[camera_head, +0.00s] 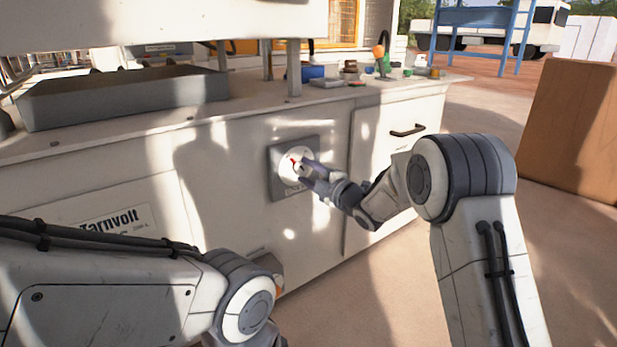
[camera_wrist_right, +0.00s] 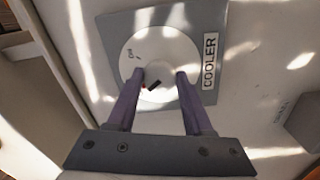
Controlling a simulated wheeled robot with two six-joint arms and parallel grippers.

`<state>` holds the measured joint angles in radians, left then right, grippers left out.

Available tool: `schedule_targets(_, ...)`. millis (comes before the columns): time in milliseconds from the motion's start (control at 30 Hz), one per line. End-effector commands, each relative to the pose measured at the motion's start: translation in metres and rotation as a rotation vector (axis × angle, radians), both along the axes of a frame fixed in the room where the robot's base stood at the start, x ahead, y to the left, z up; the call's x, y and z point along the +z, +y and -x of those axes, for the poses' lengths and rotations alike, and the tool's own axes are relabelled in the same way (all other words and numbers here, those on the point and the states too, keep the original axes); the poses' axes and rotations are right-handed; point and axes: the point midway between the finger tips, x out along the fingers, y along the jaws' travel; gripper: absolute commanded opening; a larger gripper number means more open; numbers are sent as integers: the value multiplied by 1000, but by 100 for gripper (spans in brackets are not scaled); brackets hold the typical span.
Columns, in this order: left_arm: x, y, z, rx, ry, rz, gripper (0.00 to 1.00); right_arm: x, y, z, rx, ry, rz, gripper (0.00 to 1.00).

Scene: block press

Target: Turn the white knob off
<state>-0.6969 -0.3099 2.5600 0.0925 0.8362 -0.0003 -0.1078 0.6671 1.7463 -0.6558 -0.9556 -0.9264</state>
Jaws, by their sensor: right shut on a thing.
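The white knob (camera_head: 296,157) sits on a grey panel (camera_head: 278,186) on the front of the white cabinet, with a red mark showing on it. In the right wrist view the knob (camera_wrist_right: 158,70) is at the middle of a white round dial, with "ON" lettering at its upper left and a dark and red pointer mark. The panel (camera_wrist_right: 212,22) carries the label COOLER. My right gripper (camera_head: 306,170) is at the dial, its two purple fingers (camera_wrist_right: 157,80) shut on the knob from either side and partly covering it.
A grey tray (camera_head: 125,98) and small items stand on the cabinet top (camera_head: 150,122). A brown box (camera_head: 572,130) stands at the right. Open floor lies in front.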

Motion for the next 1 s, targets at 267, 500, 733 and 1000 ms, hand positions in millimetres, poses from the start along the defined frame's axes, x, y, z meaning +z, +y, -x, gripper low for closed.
schedule_targets(267,-5,0,0,0,0,0,50,0,-3,-2,-8,-35,48,0)
schedule_targets(500,-5,0,0,0,0,0,50,1,-3,-2,-8,-40,55,0)
schedule_targets(733,-5,0,0,0,0,0,50,1,-3,-2,-8,-40,54,66)
schedule_targets(1000,-5,0,0,0,0,0,50,0,-1,-1,-3,-40,54,81)
